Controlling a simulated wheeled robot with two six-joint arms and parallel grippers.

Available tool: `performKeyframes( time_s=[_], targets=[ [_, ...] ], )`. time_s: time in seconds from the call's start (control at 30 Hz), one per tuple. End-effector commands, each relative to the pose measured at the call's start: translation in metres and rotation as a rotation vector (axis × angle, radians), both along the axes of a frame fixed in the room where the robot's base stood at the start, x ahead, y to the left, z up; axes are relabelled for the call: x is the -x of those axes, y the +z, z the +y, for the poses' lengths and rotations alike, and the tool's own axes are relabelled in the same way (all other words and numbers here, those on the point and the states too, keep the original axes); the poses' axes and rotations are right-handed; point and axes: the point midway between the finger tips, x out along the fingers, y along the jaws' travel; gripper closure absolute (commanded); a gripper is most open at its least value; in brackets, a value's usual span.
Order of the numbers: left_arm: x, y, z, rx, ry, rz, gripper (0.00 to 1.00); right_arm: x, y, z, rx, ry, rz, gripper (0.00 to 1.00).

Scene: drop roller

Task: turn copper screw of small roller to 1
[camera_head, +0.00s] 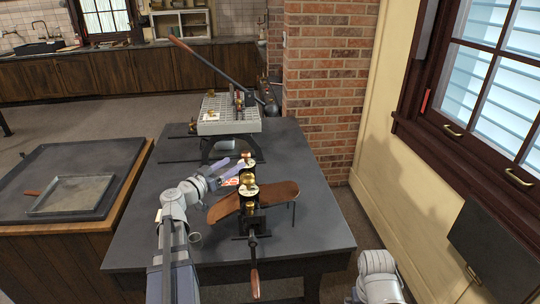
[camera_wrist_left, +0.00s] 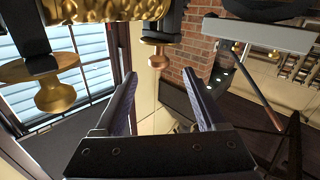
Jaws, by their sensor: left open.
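The small roller (camera_head: 250,205) stands at the front of the dark table, with a black frame, brass parts and a brown curved sheet. Its copper screw (camera_head: 245,156) is on top at the far end; it also shows in the wrist view (camera_wrist_left: 157,58). A brass screw (camera_head: 249,178) sits at the near end and looms large at the left of the wrist view (camera_wrist_left: 56,88). My left gripper (camera_head: 238,168) is open and empty, left of the copper screw. In the wrist view its fingers (camera_wrist_left: 158,82) point towards that screw, which shows between and beyond the tips. The screw's setting is too small to read.
A larger press (camera_head: 228,120) with a long lever (camera_head: 205,58) stands at the back of the table (camera_head: 150,238). A side table with a grey tray (camera_head: 72,194) is at left. A brick wall and a window are at right. My right arm shows only at the bottom right.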

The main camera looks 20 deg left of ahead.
Motion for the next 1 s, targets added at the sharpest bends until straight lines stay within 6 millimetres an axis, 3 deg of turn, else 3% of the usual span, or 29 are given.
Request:
performKeyframes(
  time_s=[0.13,0.37,0.8,1.0],
  targets=[
    [0.012,0.0,0.008,-0.112,0.052,-0.023,0.27,0.0,0.0,0.0,0.0,0.0,0.0,0.0],
    [0.009,0.0,0.01,-0.136,0.06,-0.028,0.27,0.0,0.0,0.0,0.0,0.0,0.0,0.0],
    [-0.051,0.0,0.0,-0.134,0.058,-0.028,0.27,0.0,0.0,0.0,0.0,0.0,0.0,0.0],
    [-0.063,0.0,-0.003,-0.133,0.059,-0.027,0.27,0.0,0.0,0.0,0.0,0.0,0.0,0.0]
  ],
)
